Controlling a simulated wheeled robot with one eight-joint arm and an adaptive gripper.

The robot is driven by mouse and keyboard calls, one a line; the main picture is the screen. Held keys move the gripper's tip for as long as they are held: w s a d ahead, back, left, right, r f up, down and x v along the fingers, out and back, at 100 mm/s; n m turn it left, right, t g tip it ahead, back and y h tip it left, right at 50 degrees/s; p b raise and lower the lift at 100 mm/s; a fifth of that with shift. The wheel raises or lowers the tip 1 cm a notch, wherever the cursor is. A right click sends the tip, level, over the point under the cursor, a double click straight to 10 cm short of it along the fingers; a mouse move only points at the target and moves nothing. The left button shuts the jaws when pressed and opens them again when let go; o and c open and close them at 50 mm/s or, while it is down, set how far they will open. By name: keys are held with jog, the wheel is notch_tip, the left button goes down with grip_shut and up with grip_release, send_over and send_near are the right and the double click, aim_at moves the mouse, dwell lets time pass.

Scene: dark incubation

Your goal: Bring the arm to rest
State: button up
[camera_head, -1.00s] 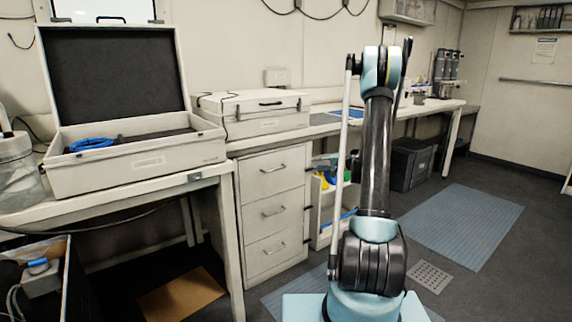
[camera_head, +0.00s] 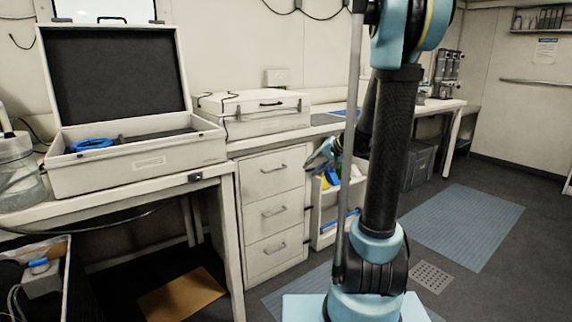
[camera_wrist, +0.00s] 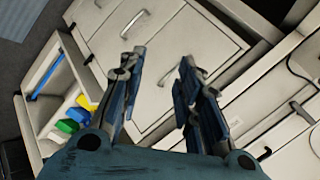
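My gripper (camera_wrist: 160,75) shows in the wrist view with its two blue-grey fingers apart and nothing between them. It points toward the white drawer unit (camera_wrist: 160,40), whose handles lie beyond the fingertips. In the head view my gripper (camera_head: 322,158) is partly seen behind my arm, in front of the right edge of the drawer unit (camera_head: 272,215). My arm (camera_head: 388,160) stands upright in the middle of the head view, with its upper part bent over and cut off by the top edge.
An open white case (camera_head: 140,175) with a blue coil stands on the left bench; a closed white case (camera_head: 262,115) stands right of it. An open bin with coloured items (camera_wrist: 55,90) sits beside the drawers. The floor mat (camera_head: 462,225) at right is clear.

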jog(key=s+d+f+n+g+h, duration=0.1)
jog(key=s+d+f+h, duration=0.1)
jog(key=s, duration=0.9)
jog(key=s+d+f+n+g+h, duration=0.1)
jog(key=s+d+f+h, duration=0.1)
jog(key=s, duration=1)
jog(key=s+d+f+n+g+h, duration=0.1)
jog(key=s+d+f+h, duration=0.2)
jog(key=s, duration=0.8)
jog(key=shift+s+d+f+g, duration=0.2)
jog(key=shift+d+f+g, duration=0.2)
jog(key=shift+f, duration=0.25)
